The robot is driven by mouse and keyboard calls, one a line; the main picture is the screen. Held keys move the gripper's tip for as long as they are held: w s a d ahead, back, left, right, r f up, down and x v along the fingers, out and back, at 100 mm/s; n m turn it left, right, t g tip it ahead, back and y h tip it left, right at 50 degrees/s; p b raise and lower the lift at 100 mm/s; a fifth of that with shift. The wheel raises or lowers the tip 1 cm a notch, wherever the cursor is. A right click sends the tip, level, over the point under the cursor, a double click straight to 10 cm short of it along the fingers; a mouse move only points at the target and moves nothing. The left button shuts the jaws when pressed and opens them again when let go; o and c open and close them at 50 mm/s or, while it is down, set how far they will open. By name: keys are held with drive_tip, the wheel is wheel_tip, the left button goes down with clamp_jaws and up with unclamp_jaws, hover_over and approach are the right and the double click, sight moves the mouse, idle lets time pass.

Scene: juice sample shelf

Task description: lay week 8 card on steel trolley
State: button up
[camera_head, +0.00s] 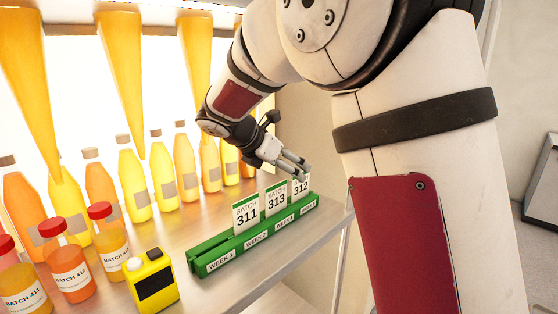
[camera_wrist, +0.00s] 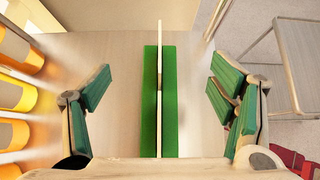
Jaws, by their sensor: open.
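A green card rack (camera_head: 228,258) stands on the shelf with upright white cards in it. The card marked 312 (camera_head: 300,187) is at its far right end, above the last slot label, which is too small to read surely. My gripper (camera_head: 293,163) is at that card, partly covering its top. In the wrist view the gripper (camera_wrist: 160,88) is open, with its green-padded fingers apart on either side of the edge-on card (camera_wrist: 159,62) and not touching it. The rack (camera_wrist: 170,115) runs below. A metal-framed table (camera_wrist: 305,38) at the upper right may be the steel trolley.
Cards 311 (camera_head: 246,213) and 313 (camera_head: 276,198) stand in the same rack. Juice bottles (camera_head: 134,180) line the back. Red-capped jars (camera_head: 70,270) and a yellow device (camera_head: 151,281) stand at the front left. The shelf's front edge (camera_head: 325,235) is close to the rack.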

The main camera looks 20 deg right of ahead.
sight(300, 191)
drive_tip(key=shift+b+x, duration=1.15)
drive_tip(key=shift+x, duration=3)
clamp_jaws()
